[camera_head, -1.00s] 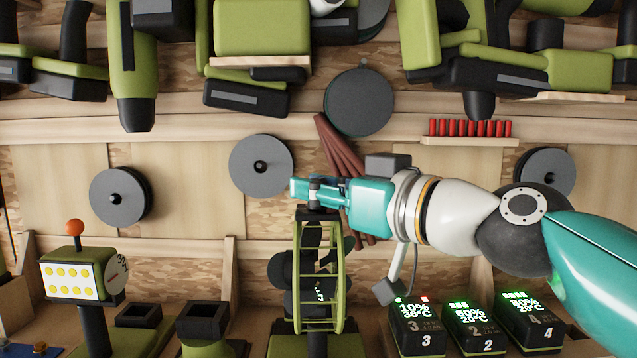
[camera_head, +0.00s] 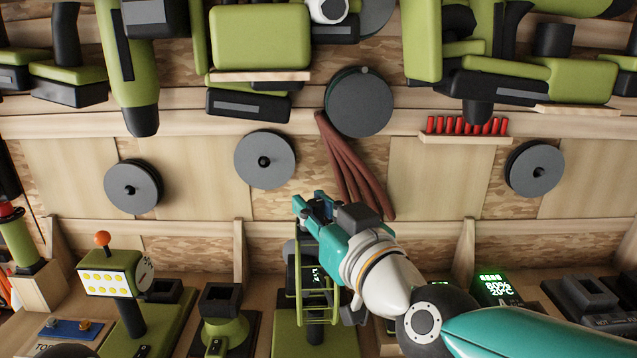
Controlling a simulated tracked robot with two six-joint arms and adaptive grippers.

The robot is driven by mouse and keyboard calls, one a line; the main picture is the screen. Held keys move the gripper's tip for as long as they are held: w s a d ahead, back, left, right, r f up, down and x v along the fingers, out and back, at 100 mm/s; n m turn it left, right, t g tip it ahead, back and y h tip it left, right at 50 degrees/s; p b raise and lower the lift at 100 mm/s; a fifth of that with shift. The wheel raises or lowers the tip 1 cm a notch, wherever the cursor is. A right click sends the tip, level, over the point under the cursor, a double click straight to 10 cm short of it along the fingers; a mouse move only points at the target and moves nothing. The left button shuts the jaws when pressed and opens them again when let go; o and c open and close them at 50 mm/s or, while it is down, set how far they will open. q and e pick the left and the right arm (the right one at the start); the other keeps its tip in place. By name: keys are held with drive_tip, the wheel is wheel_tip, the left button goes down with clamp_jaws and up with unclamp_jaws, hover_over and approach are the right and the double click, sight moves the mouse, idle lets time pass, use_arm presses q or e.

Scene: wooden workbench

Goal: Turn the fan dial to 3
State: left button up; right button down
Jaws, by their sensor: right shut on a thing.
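The green caged fan (camera_head: 301,291) stands on the bench at the lower centre, seen nearly edge-on. Pale marks show on a dark part behind its bars, too small to read surely. My right gripper (camera_head: 311,205) is at the top of the fan, its arm coming from the lower right. It is shut on the fan dial, which its fingers and wrist hide, so the dial's setting cannot be read. My left gripper is not in view.
A lit battery charger (camera_head: 497,290) stands right of my right arm. A green device with an orange knob (camera_head: 102,239) stands at the left. Grey discs (camera_head: 265,159) and brown strips (camera_head: 352,170) hang on the wall behind. Green tools (camera_head: 260,38) hang above.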

drive_tip(key=shift+r+m+t+h+p, duration=0.15)
drive_tip(key=shift+m+t+h+p, duration=0.25)
drive_tip(key=shift+m+h+p, duration=0.35)
drive_tip(key=shift+r+m+t+h+p, duration=0.15)
drive_tip(key=shift+m+t+h+p, duration=0.3)
drive_tip(key=shift+h+p, duration=0.5)
drive_tip(key=shift+d+f+m+t+h, duration=0.15)
drive_tip(key=shift+m+t+h, duration=0.1)
drive_tip(key=shift+m+h, duration=1.55)
drive_tip(key=shift+h, duration=0.7)
drive_tip(key=c, duration=1)
unclamp_jaws()
drive_tip(key=shift+f+n, duration=0.1)
drive_tip(key=shift+n, duration=0.2)
drive_tip(key=s, duration=1.2)
drive_tip(key=shift+d, duration=0.1)
